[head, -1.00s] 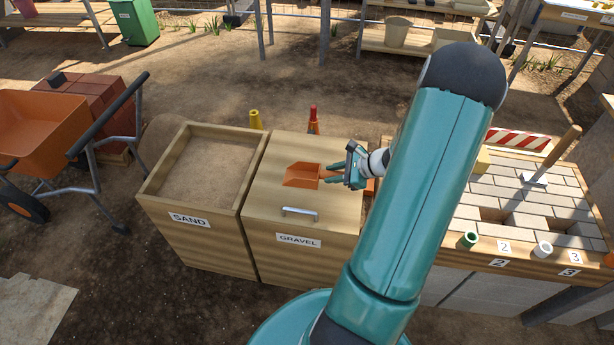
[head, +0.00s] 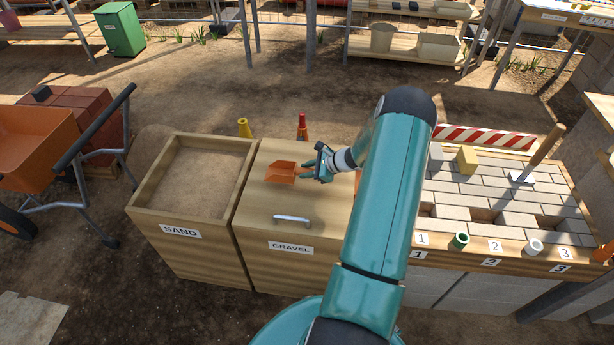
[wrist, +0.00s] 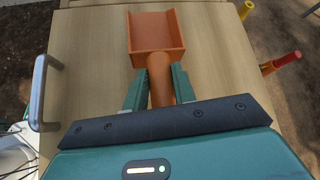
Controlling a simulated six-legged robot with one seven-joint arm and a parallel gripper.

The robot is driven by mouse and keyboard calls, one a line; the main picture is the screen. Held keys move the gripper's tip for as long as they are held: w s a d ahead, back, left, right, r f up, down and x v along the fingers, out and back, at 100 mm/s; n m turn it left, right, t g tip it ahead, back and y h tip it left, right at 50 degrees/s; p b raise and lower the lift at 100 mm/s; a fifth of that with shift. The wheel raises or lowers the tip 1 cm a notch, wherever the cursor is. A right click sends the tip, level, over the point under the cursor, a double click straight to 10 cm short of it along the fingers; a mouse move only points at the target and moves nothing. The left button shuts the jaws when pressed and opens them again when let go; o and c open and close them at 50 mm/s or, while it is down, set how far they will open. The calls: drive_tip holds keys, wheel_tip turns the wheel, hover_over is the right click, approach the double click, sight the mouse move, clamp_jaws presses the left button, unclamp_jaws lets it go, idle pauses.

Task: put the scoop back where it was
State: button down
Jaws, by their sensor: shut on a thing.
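The orange scoop (head: 281,172) is over the closed wooden lid of the gravel bin (head: 262,220). My gripper (head: 309,172) is shut on the scoop's handle. In the wrist view the scoop (wrist: 155,35) points away from my gripper (wrist: 160,85), with the round handle between the two green fingers. Whether the scoop touches the lid or hangs just above it I cannot tell. The sand bin (head: 180,232) stands open to the left, with sand in it and no scoop visible there.
A metal handle (head: 291,218) sits on the gravel lid. An orange wheelbarrow (head: 35,140) is at left.

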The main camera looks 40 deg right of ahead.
drive_tip(key=shift+w+f, duration=0.2)
drive_tip(key=shift+f, duration=1.55)
drive_tip(key=c, duration=1.1)
unclamp_jaws()
drive_tip(key=shift+f, duration=0.15)
drive_tip(key=shift+c, duration=0.2)
